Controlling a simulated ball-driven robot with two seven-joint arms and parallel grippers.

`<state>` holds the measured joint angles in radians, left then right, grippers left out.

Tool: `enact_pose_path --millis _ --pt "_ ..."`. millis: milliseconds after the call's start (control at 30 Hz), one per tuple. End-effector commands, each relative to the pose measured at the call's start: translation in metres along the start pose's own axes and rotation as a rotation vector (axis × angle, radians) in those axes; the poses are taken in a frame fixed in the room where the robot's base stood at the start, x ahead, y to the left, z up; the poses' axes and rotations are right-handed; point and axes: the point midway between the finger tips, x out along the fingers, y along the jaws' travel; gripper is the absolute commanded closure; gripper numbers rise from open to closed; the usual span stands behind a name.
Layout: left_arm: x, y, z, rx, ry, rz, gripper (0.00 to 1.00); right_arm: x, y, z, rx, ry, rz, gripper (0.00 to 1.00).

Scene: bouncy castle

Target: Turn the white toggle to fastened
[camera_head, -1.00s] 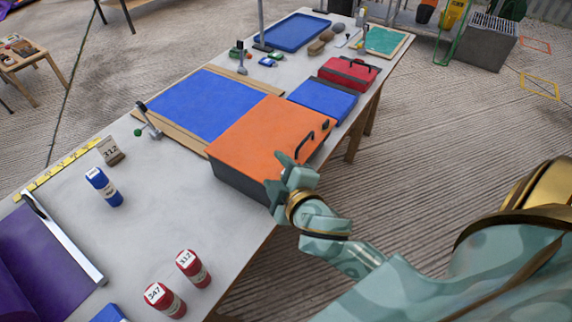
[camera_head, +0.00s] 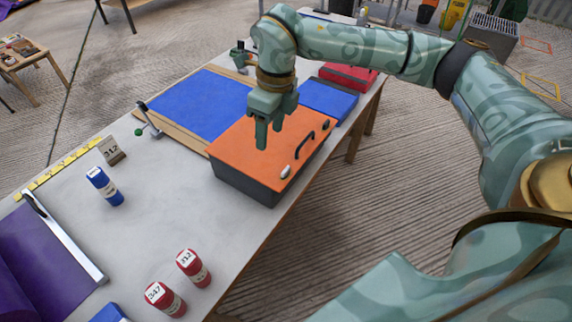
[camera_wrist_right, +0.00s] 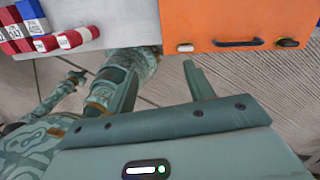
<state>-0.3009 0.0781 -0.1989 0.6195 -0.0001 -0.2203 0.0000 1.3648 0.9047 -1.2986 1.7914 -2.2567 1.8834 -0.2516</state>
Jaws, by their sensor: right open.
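The orange-topped box (camera_head: 245,150) with dark grey sides stands near the table's edge. The small white toggle (camera_head: 285,171) is at the near end of its orange face, and it also shows in the right wrist view (camera_wrist_right: 185,47). A black handle (camera_head: 304,144) lies beside it, with a dark latch (camera_head: 325,125) beyond. My right gripper (camera_head: 269,137) is open and empty, pointing down over the orange lid, apart from the toggle. In the right wrist view its fingers (camera_wrist_right: 161,88) are spread with nothing between them.
A blue box (camera_head: 325,101) and a red case (camera_head: 350,77) stand beyond the orange box. Red cans (camera_head: 194,268) and a blue can (camera_head: 104,187) stand on the grey table (camera_head: 150,225). A blue panel (camera_head: 200,103) lies behind.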

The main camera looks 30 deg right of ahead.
Motion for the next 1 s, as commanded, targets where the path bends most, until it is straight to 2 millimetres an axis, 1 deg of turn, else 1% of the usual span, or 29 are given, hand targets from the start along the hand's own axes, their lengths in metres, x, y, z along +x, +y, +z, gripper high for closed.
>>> enact_pose_path --millis 33,100,167,233,367,600,700,833,1000 --pt "0.0 0.001 -0.001 0.0 0.001 0.001 1.0 -0.01 -0.016 -0.006 0.046 0.026 -0.049 0.47" --pt "0.001 0.001 -0.001 0.0 0.001 0.001 1.0 -0.017 -0.029 -0.013 0.092 0.055 -0.09 0.47" --pt "0.001 0.001 -0.001 0.0 0.001 0.001 1.0 -0.016 -0.035 -0.016 0.113 0.069 -0.106 0.47" --pt "0.004 0.001 0.0 0.0 0.0 0.001 1.0 -0.009 -0.038 -0.018 0.121 0.075 -0.112 0.47" --pt "0.01 0.001 0.002 0.001 -0.004 0.002 1.0 0.017 -0.039 -0.02 0.119 0.077 -0.108 0.47" --pt "0.024 0.003 0.006 0.001 -0.012 0.005 1.0 0.08 -0.045 -0.025 0.116 0.076 -0.107 0.47" --pt "0.029 0.003 0.008 0.002 -0.016 0.006 1.0 0.102 -0.047 -0.026 0.117 0.075 -0.106 0.47" --pt "0.034 0.003 0.009 0.002 -0.019 0.006 1.0 0.124 -0.049 -0.028 0.117 0.073 -0.107 0.47" --pt "0.037 0.003 0.011 0.003 -0.022 0.007 1.0 0.139 -0.051 -0.029 0.116 0.071 -0.108 0.47"
